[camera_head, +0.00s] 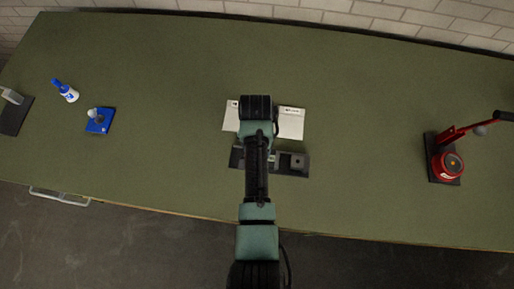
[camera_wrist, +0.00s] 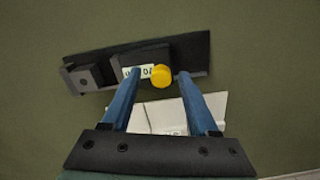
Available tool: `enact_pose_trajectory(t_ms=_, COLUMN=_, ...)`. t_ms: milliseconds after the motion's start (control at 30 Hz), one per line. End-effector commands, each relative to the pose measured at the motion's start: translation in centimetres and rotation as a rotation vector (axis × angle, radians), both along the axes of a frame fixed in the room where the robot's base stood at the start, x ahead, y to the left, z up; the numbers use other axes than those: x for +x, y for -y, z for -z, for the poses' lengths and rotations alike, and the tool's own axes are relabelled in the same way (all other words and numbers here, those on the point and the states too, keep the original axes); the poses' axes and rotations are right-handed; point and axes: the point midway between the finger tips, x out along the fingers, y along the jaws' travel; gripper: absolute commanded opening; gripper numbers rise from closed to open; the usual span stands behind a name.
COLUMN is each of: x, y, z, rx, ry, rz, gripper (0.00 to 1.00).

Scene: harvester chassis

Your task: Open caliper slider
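A black fixture (camera_wrist: 190,48) lies on the green table, seen from above in the wrist view. It carries a dark block with a pale digit display (camera_wrist: 140,72), likely the caliper, and a round yellow piece (camera_wrist: 161,77) beside the display. I cannot tell which part is the slider. My gripper (camera_wrist: 159,74) has two blue fingers set apart, with the yellow piece showing between their tips. I cannot tell whether they touch it. In the head view my arm covers part of the fixture (camera_head: 280,170) and hides the fingers.
A grey block with a hole (camera_wrist: 85,76) sits at the fixture's left end in the wrist view. White sheets (camera_head: 291,123) lie behind the fixture. A red lever device (camera_head: 449,163) stands far right; a blue-white bottle (camera_head: 67,92) and blue device (camera_head: 100,121) are left. Wide table areas are clear.

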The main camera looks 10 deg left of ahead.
Motion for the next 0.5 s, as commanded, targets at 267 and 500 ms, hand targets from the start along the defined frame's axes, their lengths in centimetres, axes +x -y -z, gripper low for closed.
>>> enact_pose_trajectory(t_ms=267, x=0.0, y=0.0, z=0.0, rx=0.000, ry=0.000, rz=0.000, gripper=0.60)
enact_pose_trajectory(t_ms=500, x=0.1, y=0.0, z=-2.5, rx=0.001, ry=0.005, rz=0.000, gripper=0.60)
